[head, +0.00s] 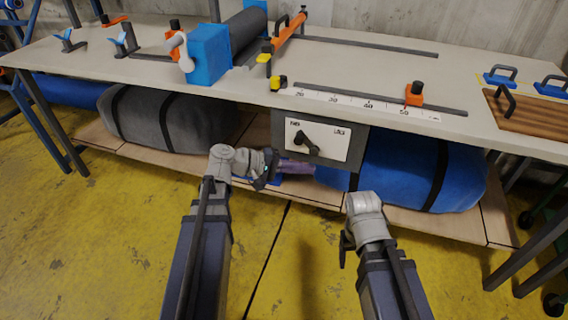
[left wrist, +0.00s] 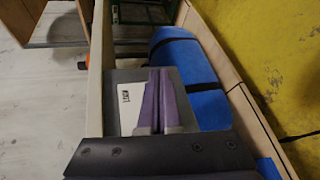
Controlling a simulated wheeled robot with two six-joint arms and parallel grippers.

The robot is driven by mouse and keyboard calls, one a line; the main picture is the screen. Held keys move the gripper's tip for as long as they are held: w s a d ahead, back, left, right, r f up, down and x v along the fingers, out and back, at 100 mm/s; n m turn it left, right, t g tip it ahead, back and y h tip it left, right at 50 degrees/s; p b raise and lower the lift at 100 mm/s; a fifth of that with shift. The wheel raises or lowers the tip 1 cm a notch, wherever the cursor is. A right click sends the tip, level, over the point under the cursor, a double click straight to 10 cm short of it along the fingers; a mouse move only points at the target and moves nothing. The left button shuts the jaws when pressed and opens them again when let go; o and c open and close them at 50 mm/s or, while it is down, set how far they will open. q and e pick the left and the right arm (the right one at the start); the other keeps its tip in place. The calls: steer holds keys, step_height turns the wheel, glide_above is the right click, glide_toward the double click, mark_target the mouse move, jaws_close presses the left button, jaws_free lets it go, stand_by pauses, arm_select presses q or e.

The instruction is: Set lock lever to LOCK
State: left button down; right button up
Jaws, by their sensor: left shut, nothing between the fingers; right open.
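The lock lever (head: 305,142) is a black handle on a white plate (head: 335,143), set in a grey box under the table's front edge. Its handle tilts up toward the left of the plate. The plate's labels are too small to read in the head view. My left gripper (head: 297,167) has purple fingers, shut and empty, just below the box and apart from the lever in the picture. In the left wrist view the shut fingers (left wrist: 158,100) cover part of the white plate (left wrist: 128,104), and the lever is hidden. My right gripper (head: 344,248) is open, low in front of the shelf.
The workbench (head: 370,60) carries a blue clamp block (head: 208,55), a ruler strip with an orange slider (head: 414,94) and a wooden board (head: 530,115). A grey roll (head: 165,118) and a blue roll (head: 410,170) lie on the lower shelf. The yellow floor in front is clear.

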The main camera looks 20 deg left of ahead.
arm_select(q)
steer(key=w+a+f+n+t+h+b, duration=0.1)
steer(key=a+f+n+t+b, duration=0.2)
steer(key=a+b, duration=0.5)
steer(key=w+a+f+n+t+h+b, duration=0.1)
steer(key=a+f+n+t+b, duration=0.2)
steer(key=a+t+b, duration=0.3)
steer(key=a+b, duration=0.3)
steer(key=a, duration=0.1)
steer(key=shift+a, duration=0.2)
steer(key=shift+w+d, duration=0.1)
steer(key=shift+w, duration=0.05)
steer(key=p, duration=0.3)
glide_toward(307, 145)
steer(key=w+a+r, duration=0.3)
steer(key=shift+d+r+p, duration=0.35)
steer(key=shift+d+p, duration=0.05)
steer(key=shift+d, duration=0.45)
steer(key=shift+d+r+p, duration=0.35)
steer(key=shift+d+p, duration=0.05)
steer(key=shift+d, duration=0.45)
